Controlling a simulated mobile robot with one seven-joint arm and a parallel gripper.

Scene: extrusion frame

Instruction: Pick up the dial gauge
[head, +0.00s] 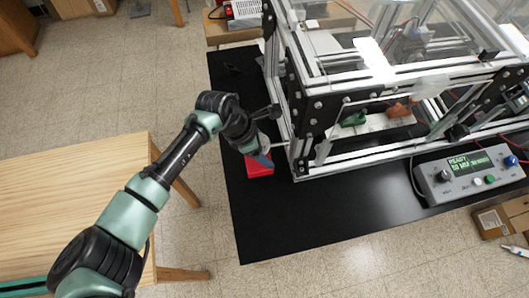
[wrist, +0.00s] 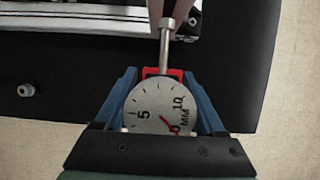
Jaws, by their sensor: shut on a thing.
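The dial gauge (wrist: 158,108) has a round white face with black numbers, a red needle and a metal stem. It fills the space between the blue fingers of my gripper (wrist: 160,76) in the wrist view, one finger on each side of its body. The stem points toward the top of that view. In the head view my gripper (head: 264,159) is low over the black table, in front of a red block (head: 258,168). Some red also shows just beyond the gauge in the wrist view (wrist: 150,71). The gauge cannot be made out clearly in the head view.
The aluminium extrusion frame (head: 345,83) stands close to the right of my gripper on the black table (head: 310,215). A grey control box (head: 468,178) with a display sits at the right. A wooden table (head: 75,190) is at the left. The black table's front left area is clear.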

